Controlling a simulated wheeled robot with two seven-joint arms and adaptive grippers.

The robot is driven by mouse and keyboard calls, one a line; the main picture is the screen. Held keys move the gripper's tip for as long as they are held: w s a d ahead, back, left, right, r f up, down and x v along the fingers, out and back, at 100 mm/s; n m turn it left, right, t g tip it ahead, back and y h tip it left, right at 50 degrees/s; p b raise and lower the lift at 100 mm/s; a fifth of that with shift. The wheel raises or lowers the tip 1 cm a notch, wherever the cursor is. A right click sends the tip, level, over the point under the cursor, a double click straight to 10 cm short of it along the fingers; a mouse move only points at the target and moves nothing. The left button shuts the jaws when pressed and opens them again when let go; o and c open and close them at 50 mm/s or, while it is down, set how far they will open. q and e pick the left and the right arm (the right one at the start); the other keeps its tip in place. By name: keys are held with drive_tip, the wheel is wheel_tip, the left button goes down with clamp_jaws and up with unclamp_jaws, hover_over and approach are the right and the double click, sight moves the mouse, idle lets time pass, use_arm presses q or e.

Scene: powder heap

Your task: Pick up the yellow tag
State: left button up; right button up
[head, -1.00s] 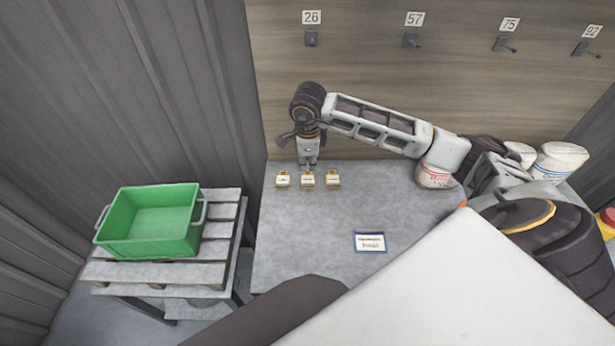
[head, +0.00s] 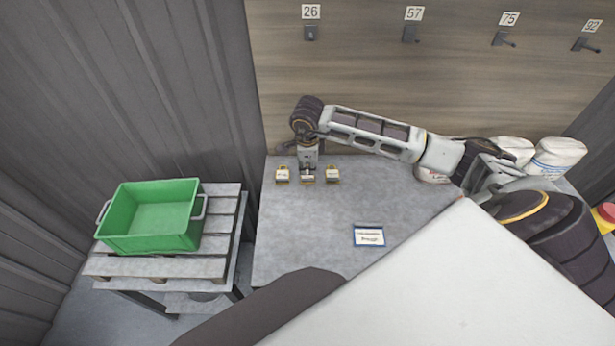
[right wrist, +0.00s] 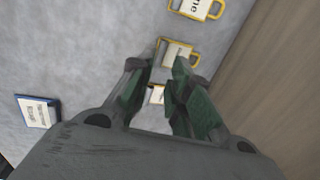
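Three small yellow-framed tags with white labels stand in a row at the back of the grey table: a left tag (head: 282,175), a middle tag (head: 308,179) and a right tag (head: 332,174). My right gripper (head: 308,168) points down at the middle tag and partly covers it. In the right wrist view my right gripper (right wrist: 160,68) is open. The middle tag (right wrist: 176,54) lies at the gap between its fingertips; I cannot tell whether they touch it. One neighbouring tag (right wrist: 196,8) is beyond the fingers, another (right wrist: 156,95) is partly hidden between them. My left gripper is out of view.
A blue-framed card (head: 369,236) lies on the grey table (head: 310,225). White sacks (head: 556,157) stand at the back right. A green crate (head: 152,215) sits on a pallet at left. Numbered hooks (head: 410,34) line the wooden wall behind.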

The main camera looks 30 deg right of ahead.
sight(308, 180)
drive_tip(key=shift+w+d+f, duration=0.1)
drive_tip(key=shift+w+f, duration=0.1)
drive_tip(key=shift+f, duration=1.25)
drive_tip(key=shift+f, duration=0.15)
drive_tip(key=shift+w+d+f+p, duration=0.15)
drive_tip(key=shift+f+p, duration=0.05)
drive_tip(key=shift+f, duration=0.6)
drive_tip(key=shift+w+d+f+p, duration=0.1)
drive_tip(key=shift+d+f+p, duration=0.05)
drive_tip(key=shift+f, duration=0.65)
drive_tip(key=shift+w+d+f+p, duration=0.15)
drive_tip(key=shift+f+p, duration=0.05)
drive_tip(key=shift+f, duration=0.6)
drive_tip(key=c, duration=0.4)
